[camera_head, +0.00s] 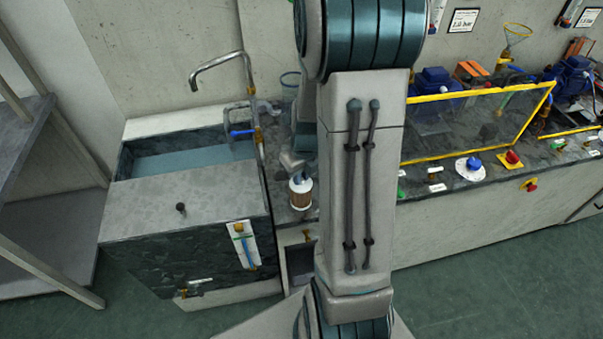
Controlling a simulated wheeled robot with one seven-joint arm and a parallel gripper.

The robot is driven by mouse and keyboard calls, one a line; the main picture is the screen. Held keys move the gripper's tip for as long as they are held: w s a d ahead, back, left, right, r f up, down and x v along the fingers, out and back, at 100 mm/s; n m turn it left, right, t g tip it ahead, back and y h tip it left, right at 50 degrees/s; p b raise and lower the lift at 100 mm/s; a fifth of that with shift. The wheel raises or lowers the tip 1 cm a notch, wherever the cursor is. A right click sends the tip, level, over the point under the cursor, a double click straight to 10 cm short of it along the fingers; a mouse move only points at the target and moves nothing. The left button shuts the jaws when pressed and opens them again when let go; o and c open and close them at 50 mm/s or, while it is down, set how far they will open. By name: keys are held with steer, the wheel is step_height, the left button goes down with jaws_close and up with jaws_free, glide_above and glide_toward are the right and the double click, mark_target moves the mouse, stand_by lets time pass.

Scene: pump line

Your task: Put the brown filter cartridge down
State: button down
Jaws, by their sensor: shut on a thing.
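The brown filter cartridge (300,199) is a small upright cylinder with a brown body and a white top. It is just left of my arm, in front of the narrow dark counter right of the sink. My gripper (299,178) is shut on it from above. The fingertips are small here and partly hidden. I cannot tell whether the cartridge's underside touches the counter or hangs above it.
A water-filled sink tank (185,160) with a bent tap (217,62) stands left. A yellow-framed clear guard (480,120), a blue knob (474,164) and a red button (513,157) are right. My arm hides the middle. An empty grey shelf (50,225) stands far left.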

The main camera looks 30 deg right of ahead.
mark_target(305, 187)
steer(key=shift+f, duration=0.15)
steer(key=c, duration=1.8)
jaws_free()
steer(key=shift+f, duration=0.1)
steer(key=o, duration=0.4)
step_height(305, 187, up, 12)
steer(key=s, duration=0.2)
steer(key=s+a+r+n, duration=0.2)
steer(key=s+a+n, duration=0.1)
steer(key=n, duration=0.8)
steer(key=s+a+r+n+t, duration=0.1)
steer(key=s+a+n, duration=0.3)
steer(key=n, duration=0.8)
steer(key=s+a+r+n, duration=0.3)
steer(key=a+n, duration=0.2)
steer(key=n, duration=0.6)
steer(key=shift+s+r+n+t, duration=0.25)
steer(key=shift+s+n+t, duration=0.05)
steer(key=shift+s+t, duration=0.1)
